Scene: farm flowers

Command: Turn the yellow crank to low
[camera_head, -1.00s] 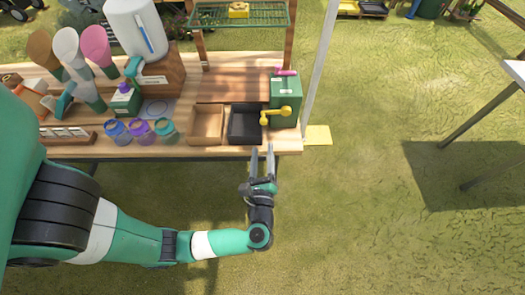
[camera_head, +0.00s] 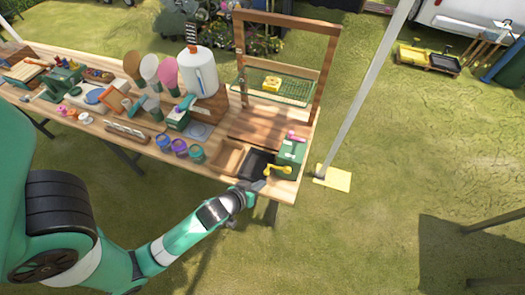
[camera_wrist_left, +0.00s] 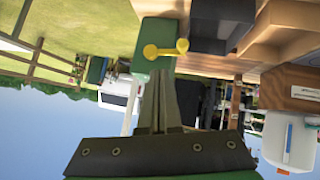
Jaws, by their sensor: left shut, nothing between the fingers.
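The yellow crank (camera_head: 278,169) is on the front face of a green box (camera_head: 291,153) at the table's right end. The crank lies roughly level in the head view, with a knob at each end. My left gripper (camera_head: 262,185) is shut and empty, just in front of and a little left of the crank. In the left wrist view, which is upside down, its closed fingers (camera_wrist_left: 161,78) point at the green box, with the crank (camera_wrist_left: 165,48) beyond their tips. I cannot tell if they touch it. No low marking is legible. My right gripper is not in view.
A black tray (camera_head: 251,170) sits just left of the green box, beside a wooden tray (camera_head: 226,157). A pink handle (camera_head: 296,136) is on top of the box. Several coloured jars (camera_head: 180,148) stand further left. A pale post (camera_head: 350,110) rises right of the table.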

